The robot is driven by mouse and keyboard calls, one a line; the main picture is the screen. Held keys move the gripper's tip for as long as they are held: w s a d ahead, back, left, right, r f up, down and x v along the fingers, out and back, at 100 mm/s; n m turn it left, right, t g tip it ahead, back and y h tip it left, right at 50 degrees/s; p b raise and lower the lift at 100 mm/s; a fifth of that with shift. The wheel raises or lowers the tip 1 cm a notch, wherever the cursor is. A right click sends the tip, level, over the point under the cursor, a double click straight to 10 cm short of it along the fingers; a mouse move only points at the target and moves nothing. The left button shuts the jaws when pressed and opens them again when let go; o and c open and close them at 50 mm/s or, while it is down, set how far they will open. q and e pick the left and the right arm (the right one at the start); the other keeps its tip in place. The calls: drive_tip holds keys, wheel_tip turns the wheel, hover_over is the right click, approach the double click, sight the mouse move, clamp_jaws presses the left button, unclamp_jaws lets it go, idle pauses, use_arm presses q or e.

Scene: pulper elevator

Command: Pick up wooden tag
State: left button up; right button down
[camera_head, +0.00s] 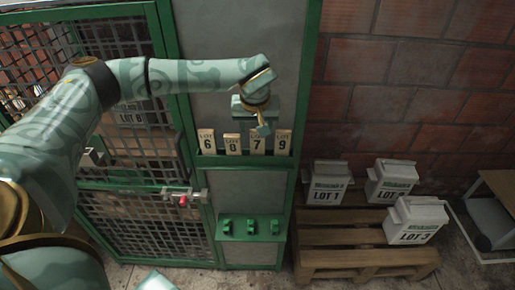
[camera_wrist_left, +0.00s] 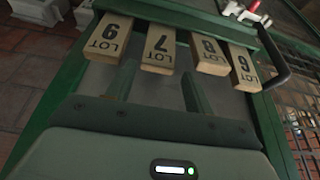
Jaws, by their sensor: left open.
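Several wooden tags stand in a row in a green rack: LOT 6 (camera_head: 206,141), LOT 8 (camera_head: 232,144), LOT 7 (camera_head: 257,142) and LOT 9 (camera_head: 282,142). In the left wrist view they appear upside down, with LOT 9 (camera_wrist_left: 109,38) leftmost, then LOT 7 (camera_wrist_left: 159,49), LOT 8 (camera_wrist_left: 209,57) and LOT 6 (camera_wrist_left: 242,68). My left gripper (camera_head: 262,130) hangs at the rack by the LOT 7 tag and partly covers it. In the wrist view its two fingers (camera_wrist_left: 158,80) are apart, pointing toward LOT 7, with nothing held.
Below the rack a green ledge (camera_head: 250,238) carries several green holders. A mesh gate (camera_head: 150,225) with a red-knobbed latch (camera_head: 183,200) stands left. At right, white boxes LOT 1 (camera_head: 327,184), another box (camera_head: 391,182) and LOT 3 (camera_head: 415,221) sit on a wooden pallet (camera_head: 350,258).

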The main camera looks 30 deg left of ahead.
sight(257, 135)
use_arm(q)
drive_tip(key=x, duration=0.5)
drive_tip(key=shift+d+f+b, duration=0.2)
drive_tip(key=shift+f+b, duration=0.05)
drive_tip(key=shift+b, duration=0.1)
drive_tip(key=c, duration=0.7)
drive_tip(key=shift+c, duration=0.2)
